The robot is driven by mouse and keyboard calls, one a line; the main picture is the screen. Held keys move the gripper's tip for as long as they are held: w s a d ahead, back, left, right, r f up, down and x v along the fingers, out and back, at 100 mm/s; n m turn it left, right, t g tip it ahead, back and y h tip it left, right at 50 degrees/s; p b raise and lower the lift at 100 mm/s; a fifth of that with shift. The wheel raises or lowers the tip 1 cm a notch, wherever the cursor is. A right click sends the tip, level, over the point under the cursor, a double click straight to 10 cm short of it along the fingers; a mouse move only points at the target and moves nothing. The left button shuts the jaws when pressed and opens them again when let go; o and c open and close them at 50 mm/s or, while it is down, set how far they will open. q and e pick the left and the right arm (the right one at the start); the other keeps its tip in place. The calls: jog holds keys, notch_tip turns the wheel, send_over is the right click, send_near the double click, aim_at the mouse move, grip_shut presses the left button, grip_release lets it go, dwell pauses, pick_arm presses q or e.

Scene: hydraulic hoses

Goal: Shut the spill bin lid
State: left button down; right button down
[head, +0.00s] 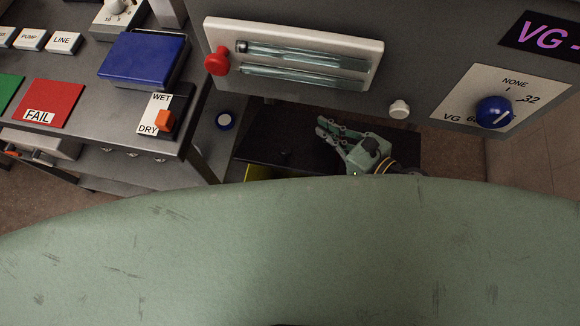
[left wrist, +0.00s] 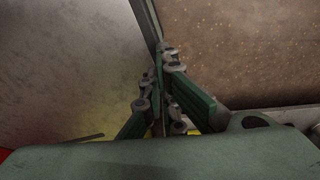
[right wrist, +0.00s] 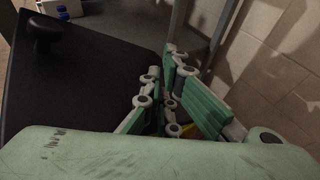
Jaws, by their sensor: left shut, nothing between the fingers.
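The black spill bin lid (head: 270,140) lies below the grey panel in the head view. It has a small dark knob (head: 285,153). A strip of the yellow bin (head: 258,172) shows under its near edge. I cannot tell whether the lid is fully down. My right gripper (head: 321,127) is over the right part of the lid, with nothing seen in it; its opening is unclear. In the right wrist view the lid (right wrist: 90,90) and its knob (right wrist: 45,35) are left of the fingers (right wrist: 163,65). My left gripper (left wrist: 160,60) is shut and empty, outside the head view.
The panel above carries a gauge plate (head: 375,55) with a red knob (head: 216,62), a white knob (head: 399,109) and a blue dial (head: 494,111). A bench (head: 90,135) with a wet/dry switch (head: 164,122) stands left. My green body fills the foreground.

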aim_at(325, 149)
jog(key=shift+s+a+f+b, duration=0.2)
jog(key=shift+s+f+b, duration=0.2)
jog(key=shift+s, duration=0.2)
jog(key=shift+s+a+f+b, duration=0.1)
jog(key=shift+s+f+b, duration=0.3)
jog(key=shift+s, duration=0.1)
jog(key=shift+s+f+b, duration=0.2)
jog(key=shift+s+b, duration=0.25)
jog(key=shift+s, duration=0.15)
